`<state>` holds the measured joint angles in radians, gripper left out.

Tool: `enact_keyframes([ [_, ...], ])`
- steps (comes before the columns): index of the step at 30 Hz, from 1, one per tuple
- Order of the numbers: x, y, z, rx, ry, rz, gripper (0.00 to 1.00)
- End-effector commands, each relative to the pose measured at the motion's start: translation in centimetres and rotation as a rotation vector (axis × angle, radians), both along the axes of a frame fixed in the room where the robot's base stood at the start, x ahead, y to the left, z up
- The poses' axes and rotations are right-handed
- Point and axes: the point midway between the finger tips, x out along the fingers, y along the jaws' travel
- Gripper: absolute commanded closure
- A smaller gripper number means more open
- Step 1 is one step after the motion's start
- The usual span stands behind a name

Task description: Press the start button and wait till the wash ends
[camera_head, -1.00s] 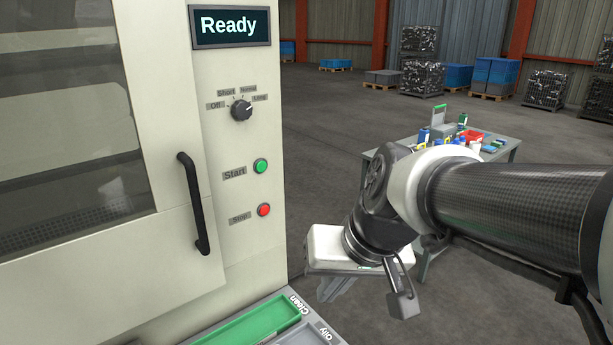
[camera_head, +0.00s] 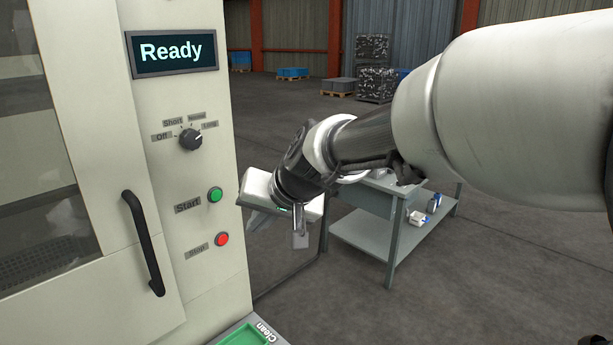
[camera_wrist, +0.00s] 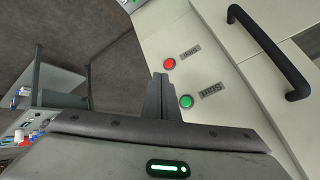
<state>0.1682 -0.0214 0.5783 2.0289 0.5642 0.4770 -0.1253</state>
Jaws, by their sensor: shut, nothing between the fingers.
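The green start button (camera_head: 215,195) is on the washer's pale front panel, beside its Start label, above the red stop button (camera_head: 222,239). The display (camera_head: 174,52) reads "Ready". The dial (camera_head: 190,139) points toward Long. My gripper (camera_head: 251,221) is to the right of the panel, close to the green button's height, with a gap visible between them. In the wrist view, the shut fingers (camera_wrist: 158,96) stand just left of the green start button (camera_wrist: 186,101), and the red stop button (camera_wrist: 169,63) is above it. No contact shows.
The black door handle (camera_head: 145,243) sticks out left of the buttons. A green tray (camera_head: 246,336) marked Clean is below the panel. A grey workbench (camera_head: 375,235) with small items stands behind my arm. Open floor lies between.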

Motion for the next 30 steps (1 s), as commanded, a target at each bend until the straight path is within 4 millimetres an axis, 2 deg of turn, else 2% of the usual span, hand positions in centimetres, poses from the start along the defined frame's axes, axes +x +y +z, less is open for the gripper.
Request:
enact_keyframes([
  [1,0.3,0.4,0.8,0.008,-0.009,-0.002,1.00],
  [3,0.6,0.7,1.2,0.015,-0.017,-0.002,1.00],
  [19,1.1,1.4,1.6,0.019,-0.018,-0.002,1.00],
  [30,4.2,5.3,1.8,0.019,-0.016,0.002,1.00],
])
